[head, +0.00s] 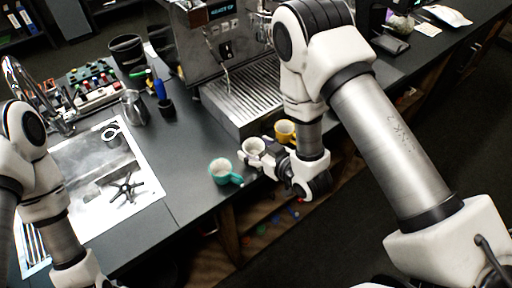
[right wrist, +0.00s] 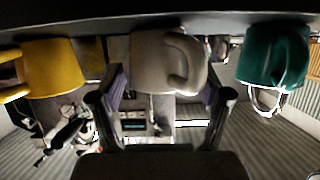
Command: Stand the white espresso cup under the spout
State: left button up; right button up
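The white espresso cup (head: 253,147) stands on the dark counter near its front edge, between a teal cup and a yellow cup. My right gripper (head: 262,160) is at the cup, low over the counter edge. Gaps show beside the cup, so the gripper looks open. The espresso machine (head: 212,38) stands behind, with its ribbed drip tray (head: 240,102) in front. My arm hides part of the machine. My left gripper is out of frame.
The teal cup (head: 220,171) is close on the left and the yellow cup (head: 285,131) close on the right. A steel pitcher (head: 133,108) and a dark cup (head: 167,108) stand left of the machine.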

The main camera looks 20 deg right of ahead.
jog(key=shift+d, duration=0.1)
jog(key=shift+r, duration=0.25)
jog(key=shift+s+d, duration=0.1)
jog(key=shift+s, duration=0.2)
jog(key=p+v, duration=0.7)
jog(key=v, duration=0.4)
jog(key=s+d+f+m+g+h, duration=0.2)
jog(key=s+d+f+g, duration=0.1)
jog(key=s+f+g, duration=0.3)
jog(key=s+d+f+m+g+h, duration=0.2)
jog(key=s+d+f+g, duration=0.1)
jog(key=s+f+g, duration=0.3)
jog(key=s+f, duration=0.2)
jog(key=s, duration=0.2)
jog(key=shift+s+g+h, duration=0.3)
jog(key=shift+s+h, duration=0.1)
